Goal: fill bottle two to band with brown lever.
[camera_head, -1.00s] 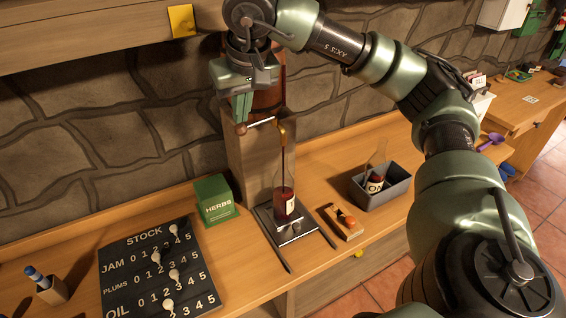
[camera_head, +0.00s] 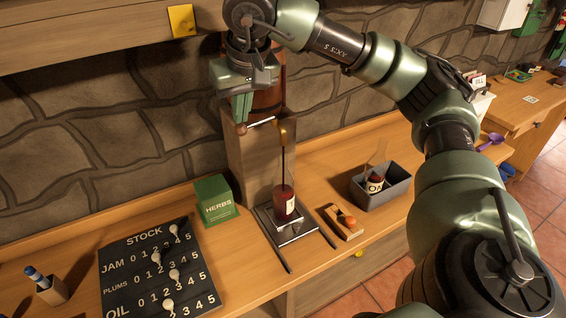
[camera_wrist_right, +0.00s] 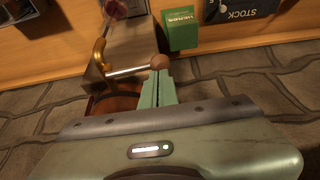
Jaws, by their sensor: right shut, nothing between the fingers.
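A glass bottle (camera_head: 284,201) stands upright on the dark metal stand (camera_head: 295,231) under the brass tap (camera_head: 283,130), and dark red liquid fills its lower part. A thin dark stream runs from the tap into it. It bears a pale label; I cannot make out a number or the band. The lever, a metal rod with a brown ball knob (camera_head: 241,130), sticks out left of the tap; the knob also shows in the wrist view (camera_wrist_right: 159,62). My right gripper (camera_head: 241,112) is shut and empty, its tips right at the knob. My left gripper is out of view.
A wooden barrel (camera_head: 267,98) sits behind the tap. A green HERBS box (camera_head: 215,200) and a STOCK board (camera_head: 143,280) stand to the left. A grey crate (camera_head: 385,194) holding another bottle (camera_head: 377,165) and a small wooden block (camera_head: 340,226) are to the right.

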